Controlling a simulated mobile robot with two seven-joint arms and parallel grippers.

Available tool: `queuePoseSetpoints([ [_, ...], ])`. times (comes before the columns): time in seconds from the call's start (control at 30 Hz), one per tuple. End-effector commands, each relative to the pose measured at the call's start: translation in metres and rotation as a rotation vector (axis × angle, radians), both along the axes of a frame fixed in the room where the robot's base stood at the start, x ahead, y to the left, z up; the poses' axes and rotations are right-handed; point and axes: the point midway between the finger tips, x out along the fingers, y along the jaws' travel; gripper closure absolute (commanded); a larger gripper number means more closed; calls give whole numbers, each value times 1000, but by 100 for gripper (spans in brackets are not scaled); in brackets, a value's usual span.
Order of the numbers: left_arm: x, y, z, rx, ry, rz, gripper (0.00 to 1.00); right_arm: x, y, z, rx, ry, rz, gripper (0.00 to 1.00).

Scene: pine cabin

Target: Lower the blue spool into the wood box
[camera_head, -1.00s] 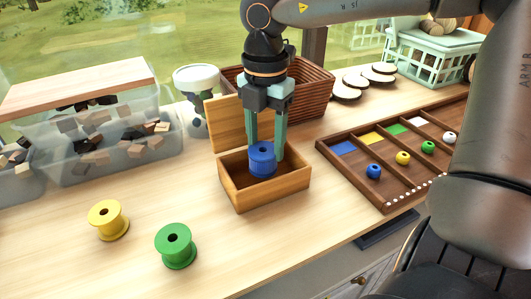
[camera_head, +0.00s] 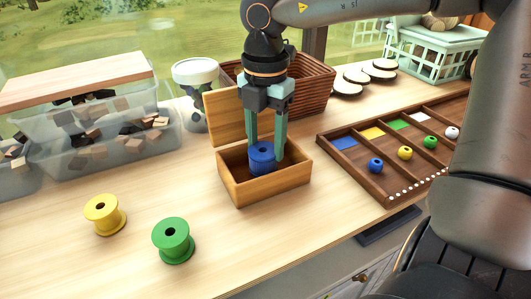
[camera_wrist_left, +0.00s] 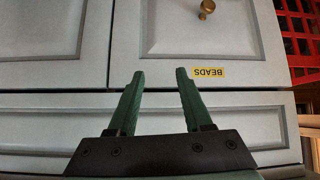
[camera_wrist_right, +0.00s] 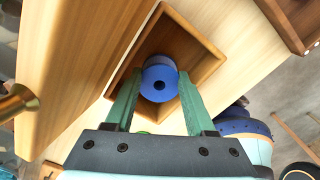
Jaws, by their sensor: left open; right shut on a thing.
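The blue spool (camera_head: 262,160) is inside the open wood box (camera_head: 266,190), its upper part showing above the front wall in the head view. My right gripper (camera_head: 266,150) points straight down into the box and is shut on the spool. In the right wrist view the spool (camera_wrist_right: 160,80) sits between the fingers, within the box walls (camera_wrist_right: 204,72). Whether its underside touches the box floor is hidden. The box lid stands open at the back left. My left gripper (camera_wrist_left: 160,75) is open and empty, facing grey cabinet fronts with a "BEADS" label.
A yellow spool (camera_head: 104,215) and a green spool (camera_head: 173,241) stand left of the box. A wooden sorting tray (camera_head: 385,203) with beads lies to the right. A white-lidded jar (camera_head: 196,78) and a wicker basket (camera_head: 318,98) stand behind.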

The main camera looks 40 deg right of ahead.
Motion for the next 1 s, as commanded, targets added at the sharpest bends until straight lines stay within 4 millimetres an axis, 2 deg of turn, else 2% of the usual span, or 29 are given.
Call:
queuePoseSetpoints([
  [1.0,0,0,-16,0,0,0,50,0,0,-16,-1,0,0,100],
])
